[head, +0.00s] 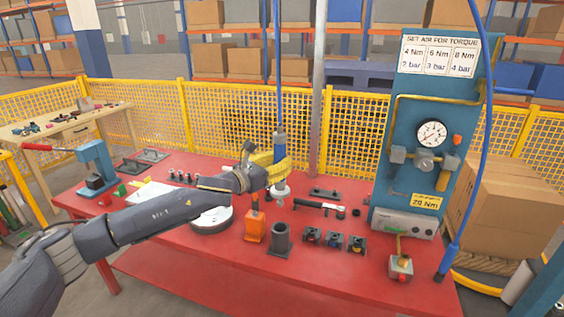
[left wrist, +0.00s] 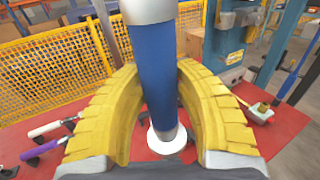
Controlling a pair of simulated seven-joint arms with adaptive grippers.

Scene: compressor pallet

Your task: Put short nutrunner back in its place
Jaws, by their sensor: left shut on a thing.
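The blue nutrunner (head: 279,146) hangs upright from a blue hose above the red table (head: 180,242). My left gripper (head: 272,170) has its yellow fingers shut around its body. In the left wrist view the nutrunner (left wrist: 157,70) stands between the curved fingers (left wrist: 160,110), its pale lower end pointing down at the table. An orange holder (head: 254,230) with a dark tool in it stands below and left of the nutrunner. A dark grey cup-shaped holder (head: 280,240) stands beside it; its inside is hard to make out. My right gripper is not in view.
A black-and-white wrench-like tool (head: 320,207) lies right of the nutrunner. Several small black blocks (head: 333,240) stand at the front. A blue gauge panel (head: 425,130) rises at right. A grey post (head: 319,100) stands behind. A white round dish (head: 211,220) lies left.

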